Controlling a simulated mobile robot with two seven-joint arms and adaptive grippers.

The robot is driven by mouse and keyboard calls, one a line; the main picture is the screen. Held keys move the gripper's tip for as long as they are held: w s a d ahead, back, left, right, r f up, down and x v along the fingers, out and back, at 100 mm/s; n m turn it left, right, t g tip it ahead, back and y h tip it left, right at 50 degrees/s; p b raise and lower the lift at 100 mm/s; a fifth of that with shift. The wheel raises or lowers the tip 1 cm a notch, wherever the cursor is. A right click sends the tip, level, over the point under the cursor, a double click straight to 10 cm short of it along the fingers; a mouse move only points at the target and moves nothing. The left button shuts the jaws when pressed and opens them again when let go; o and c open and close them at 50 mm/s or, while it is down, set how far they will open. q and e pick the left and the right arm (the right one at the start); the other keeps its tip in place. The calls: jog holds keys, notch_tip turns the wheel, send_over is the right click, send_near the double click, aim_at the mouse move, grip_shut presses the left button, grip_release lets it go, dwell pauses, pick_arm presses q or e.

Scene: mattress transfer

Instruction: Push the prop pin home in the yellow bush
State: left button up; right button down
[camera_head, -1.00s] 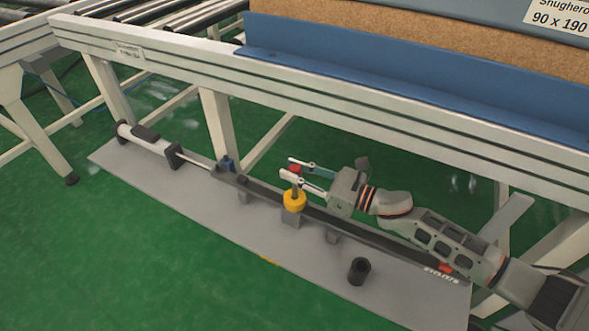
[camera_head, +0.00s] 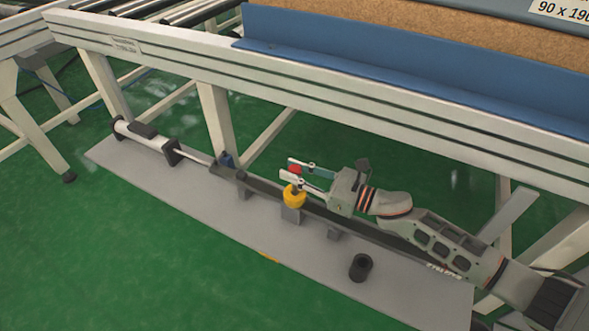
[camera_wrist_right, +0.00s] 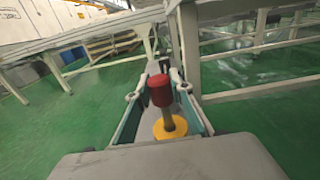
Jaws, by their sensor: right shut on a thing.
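The prop pin has a red head (camera_head: 295,170) and a grey shank. It stands upright at the yellow bush (camera_head: 295,197), which sits on a grey block on the floor plate. My right gripper (camera_head: 290,172) reaches in from the right, its fingers shut on the prop pin just above the bush. In the right wrist view the red head (camera_wrist_right: 160,90) is between the fingers, and a length of shank shows above the yellow bush (camera_wrist_right: 170,128). How deep the pin's lower end sits is hidden. My left gripper is not in view.
A grey plate (camera_head: 225,215) on the green floor carries a cylinder (camera_head: 147,136) and a dark bar (camera_head: 262,186). A black cup-like part (camera_head: 361,267) stands at the plate's front right. The conveyor frame (camera_head: 330,120) with its legs rises behind my right arm.

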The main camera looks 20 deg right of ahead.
aim_at(297, 189)
jog(key=shift+s+f, duration=0.1)
jog(key=shift+f, duration=2.9)
jog(key=c, duration=1.7)
grip_release()
jog(key=shift+s+d+f, duration=0.1)
jog(key=v, duration=0.7)
jog(key=shift+s+d, duration=0.25)
jog(key=shift+s, duration=0.1)
jog(key=shift+r, duration=0.25)
